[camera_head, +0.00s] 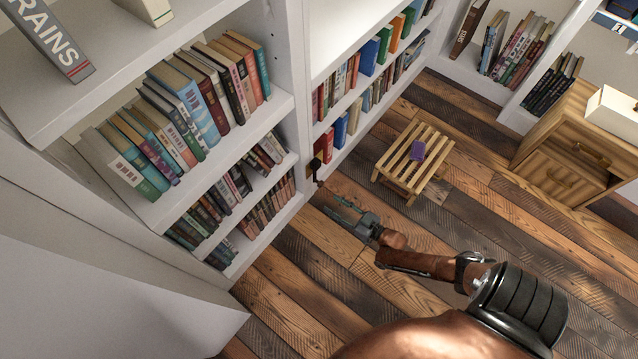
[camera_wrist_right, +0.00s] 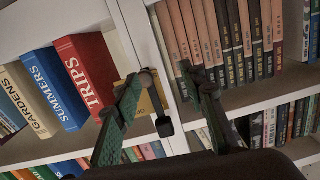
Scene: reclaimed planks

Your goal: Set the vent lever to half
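The vent lever (camera_head: 316,168) is a small dark lever by a brass-coloured plate, on the white upright between two bookcase sections. In the right wrist view, the dark lever (camera_wrist_right: 156,104) slants down to a black block-like end, with the yellowish plate (camera_wrist_right: 143,95) behind it. Its exact setting cannot be read. My right gripper (camera_head: 332,203) is open and empty, just to the lower right of the lever in the head view. In the right wrist view, its green-grey fingers (camera_wrist_right: 160,75) stand apart with the lever between them in the picture; contact cannot be told. My left gripper is out of view.
White bookshelves (camera_head: 299,75) full of books line the left and back. A slatted wooden stool (camera_head: 400,165) with a purple object (camera_head: 417,150) stands behind my right gripper. A wooden cabinet (camera_head: 560,165) is at the right. The plank floor around the gripper is clear.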

